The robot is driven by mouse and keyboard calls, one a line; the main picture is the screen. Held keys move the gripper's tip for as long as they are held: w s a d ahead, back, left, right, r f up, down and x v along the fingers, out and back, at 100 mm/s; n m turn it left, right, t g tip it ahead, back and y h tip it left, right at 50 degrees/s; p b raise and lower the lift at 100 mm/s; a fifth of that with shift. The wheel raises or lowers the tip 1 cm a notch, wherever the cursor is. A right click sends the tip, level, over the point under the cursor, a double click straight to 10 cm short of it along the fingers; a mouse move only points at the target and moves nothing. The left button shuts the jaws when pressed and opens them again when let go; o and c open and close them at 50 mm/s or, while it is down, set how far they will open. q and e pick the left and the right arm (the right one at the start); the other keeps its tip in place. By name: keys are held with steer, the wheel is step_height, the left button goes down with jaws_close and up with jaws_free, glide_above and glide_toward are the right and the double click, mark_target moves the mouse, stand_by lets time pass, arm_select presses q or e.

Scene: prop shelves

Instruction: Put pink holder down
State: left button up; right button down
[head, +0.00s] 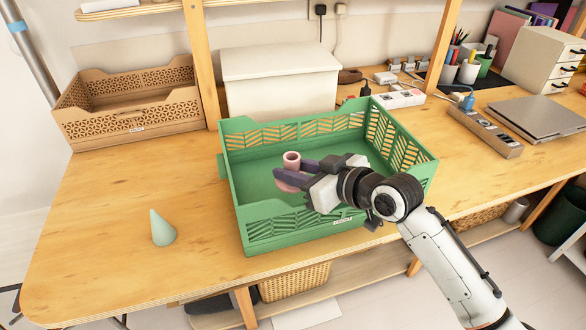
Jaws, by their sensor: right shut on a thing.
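The pink holder (291,160) is a small pink piece with a round, hollow top and a wider base. My right gripper (290,176) is shut on it, and the dark fingers cover part of its body. The gripper reaches over the front wall of a green crate (290,233) and holds the holder within the crate's outline. I cannot tell whether the holder's base touches the crate floor. My left gripper is not in the head view.
A pale green cone (161,229) stands on the wooden table (120,265) at the left, with bare tabletop around it. A tan crate (130,122) and a white box (280,80) stand behind. A power strip (401,98) and laptop (540,117) are to the right.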

steer(key=c, duration=1.6)
jaws_free()
steer(key=shift+s+f, duration=0.1)
steer(key=shift+f, duration=0.4)
steer(key=shift+o, duration=1)
steer(key=shift+f, duration=0.15)
steer(key=shift+r, duration=0.25)
steer(key=r+v, duration=0.1)
steer(key=v, duration=1.1)
steer(key=shift+r+p, duration=0.25)
steer(key=shift+p, duration=0.15)
